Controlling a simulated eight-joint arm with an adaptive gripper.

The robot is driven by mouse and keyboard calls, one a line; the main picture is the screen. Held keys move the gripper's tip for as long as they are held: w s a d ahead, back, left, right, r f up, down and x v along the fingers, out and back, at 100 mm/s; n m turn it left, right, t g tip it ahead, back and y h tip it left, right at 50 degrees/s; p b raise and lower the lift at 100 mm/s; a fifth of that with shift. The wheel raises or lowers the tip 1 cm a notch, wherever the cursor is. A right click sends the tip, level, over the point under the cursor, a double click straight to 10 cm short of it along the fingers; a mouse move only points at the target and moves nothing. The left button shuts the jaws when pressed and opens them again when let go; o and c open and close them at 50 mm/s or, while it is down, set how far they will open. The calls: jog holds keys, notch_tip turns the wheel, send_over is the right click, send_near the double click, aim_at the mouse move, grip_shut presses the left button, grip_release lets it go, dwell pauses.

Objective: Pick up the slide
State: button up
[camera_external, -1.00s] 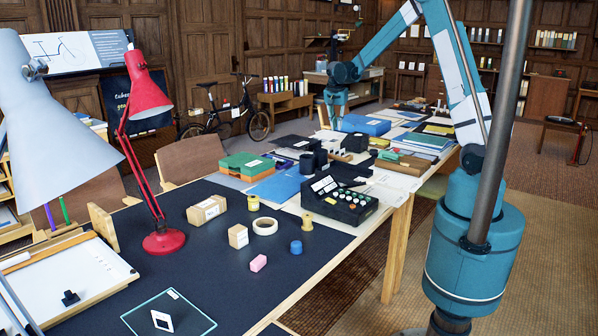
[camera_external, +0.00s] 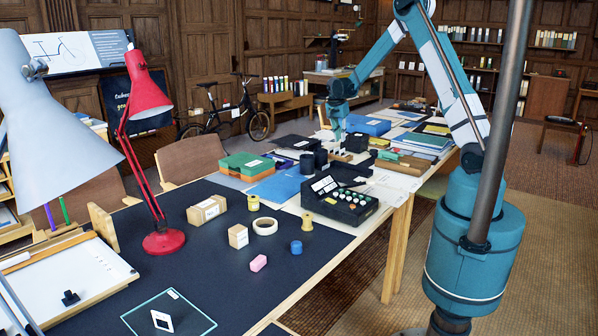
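The slide (camera_external: 162,320) is a small white frame with a dark centre. It lies on a clear glass plate with teal edges (camera_external: 196,331) at the near end of the dark mat. My gripper (camera_external: 337,148) is far from it, pointing down over the far part of the table near some black containers. The fingers are small and partly merge with the things behind them, so I cannot tell whether they are open or shut.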

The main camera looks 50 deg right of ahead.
jog(key=shift+f, duration=0.1)
jog(key=shift+x, duration=1.2)
jog(key=shift+f, duration=0.15)
jog(key=shift+b+x, duration=0.75)
jog(key=shift+x, duration=1.7)
grip_shut()
notch_tip(320, 180, up, 10)
jog(key=p, duration=0.1)
jog(key=shift+p, duration=0.3)
